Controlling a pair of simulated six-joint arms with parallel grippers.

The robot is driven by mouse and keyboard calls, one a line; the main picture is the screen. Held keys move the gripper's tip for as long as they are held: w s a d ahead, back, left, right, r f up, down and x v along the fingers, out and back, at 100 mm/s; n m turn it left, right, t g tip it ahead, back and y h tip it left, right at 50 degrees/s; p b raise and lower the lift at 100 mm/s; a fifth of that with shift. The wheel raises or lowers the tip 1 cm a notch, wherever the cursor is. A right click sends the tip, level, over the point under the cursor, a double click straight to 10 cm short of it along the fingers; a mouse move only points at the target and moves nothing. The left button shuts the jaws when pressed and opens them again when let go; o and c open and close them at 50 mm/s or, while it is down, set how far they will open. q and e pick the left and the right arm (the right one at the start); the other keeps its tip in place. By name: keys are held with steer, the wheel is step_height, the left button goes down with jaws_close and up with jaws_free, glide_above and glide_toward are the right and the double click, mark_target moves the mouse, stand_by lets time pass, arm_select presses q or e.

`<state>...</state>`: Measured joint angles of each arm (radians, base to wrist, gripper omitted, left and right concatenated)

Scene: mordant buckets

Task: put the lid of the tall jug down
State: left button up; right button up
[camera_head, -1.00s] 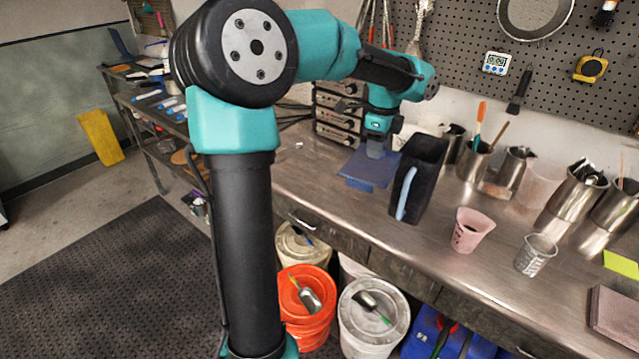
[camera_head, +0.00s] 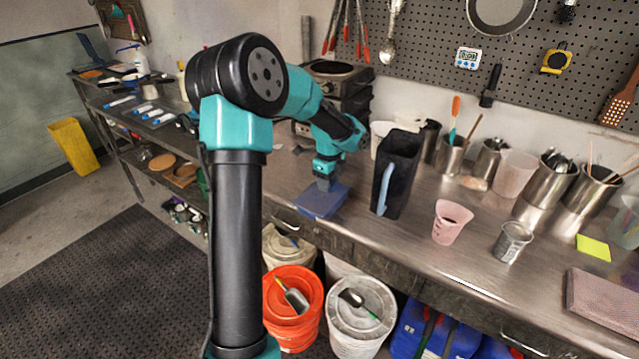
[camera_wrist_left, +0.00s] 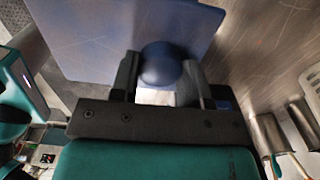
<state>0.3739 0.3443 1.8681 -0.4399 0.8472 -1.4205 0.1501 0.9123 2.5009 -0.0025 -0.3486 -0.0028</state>
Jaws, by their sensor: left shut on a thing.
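The lid (camera_head: 318,205) is a flat blue square plate, held left of the tall jug, low over the bench near its front edge. I cannot tell whether it touches the bench. My left gripper (camera_head: 324,184) is above the lid, shut on its round blue knob. In the left wrist view the fingers (camera_wrist_left: 160,85) close around the knob (camera_wrist_left: 160,62), with the lid plate (camera_wrist_left: 90,35) beyond. The tall jug (camera_head: 403,170) is dark, upright and open-topped, with a light blue handle (camera_head: 384,190). My right gripper is out of view.
A pink cup (camera_head: 450,225) and a metal measuring cup (camera_head: 511,243) stand right of the jug. Metal canisters with tools (camera_head: 450,155) line the back. A dark appliance (camera_head: 340,85) stands behind the arm. Buckets (camera_head: 293,300) sit below the bench's front edge.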

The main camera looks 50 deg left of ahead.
arm_select(q)
steer(key=w+a, duration=0.3)
steer(key=w+a+f, duration=0.1)
steer(key=w+a, duration=0.6)
steer(key=a, duration=0.1)
steer(key=shift+w+a+f, duration=0.15)
steer(key=shift+w+a, duration=0.05)
steer(key=shift+w, duration=0.05)
steer(key=shift+w+a, duration=0.1)
steer(key=shift+w+a+f, duration=0.1)
steer(key=shift+f, duration=1.7)
steer(key=shift+f, duration=0.2)
steer(key=o, duration=0.9)
steer(key=shift+r, duration=0.2)
